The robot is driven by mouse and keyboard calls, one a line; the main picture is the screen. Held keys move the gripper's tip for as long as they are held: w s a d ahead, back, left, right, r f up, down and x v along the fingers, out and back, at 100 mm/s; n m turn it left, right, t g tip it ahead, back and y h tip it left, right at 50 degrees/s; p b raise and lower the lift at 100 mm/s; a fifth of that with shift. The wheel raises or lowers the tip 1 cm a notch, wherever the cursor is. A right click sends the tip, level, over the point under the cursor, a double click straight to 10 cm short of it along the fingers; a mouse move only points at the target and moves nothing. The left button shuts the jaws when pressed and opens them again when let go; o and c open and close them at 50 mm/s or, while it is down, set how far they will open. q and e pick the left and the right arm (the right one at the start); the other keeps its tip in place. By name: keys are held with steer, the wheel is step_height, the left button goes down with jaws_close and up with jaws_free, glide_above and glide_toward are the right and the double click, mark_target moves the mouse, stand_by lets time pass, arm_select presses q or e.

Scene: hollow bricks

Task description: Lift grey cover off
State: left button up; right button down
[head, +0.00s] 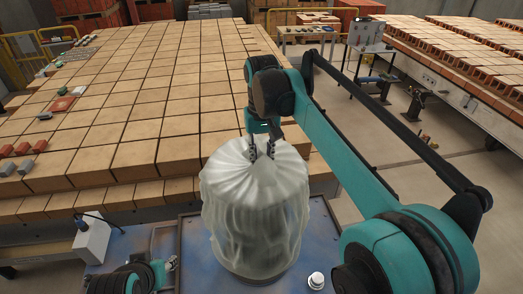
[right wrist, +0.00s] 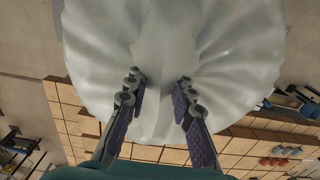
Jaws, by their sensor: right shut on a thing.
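The grey cover (head: 254,205) is a pale, slightly see-through draped cloth with gathered folds at its top. It hangs around a round, upright thing on the blue table (head: 196,240); what is under it is mostly hidden. My right gripper (head: 262,153) points down and is shut on the bunched top of the cover. In the right wrist view, the cover (right wrist: 215,45) fills the top, with a fold of it between the two fingers (right wrist: 158,95). My left gripper (head: 172,264) is small at the bottom left, away from the cover, and its fingers are unclear.
A large stack of tan bricks (head: 150,90) lies behind the blue table. A white box (head: 92,238) with a cable stands at the table's left, and a small white knob (head: 316,280) at its right. My right arm crosses the right side.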

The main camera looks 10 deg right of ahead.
mark_target(264, 209)
steer(key=s+a, duration=0.1)
steer(key=s, duration=0.4)
steer(key=s+a, duration=0.1)
steer(key=s, duration=0.5)
steer(key=s+a, duration=0.1)
steer(key=s, duration=0.5)
steer(key=shift+w, duration=0.1)
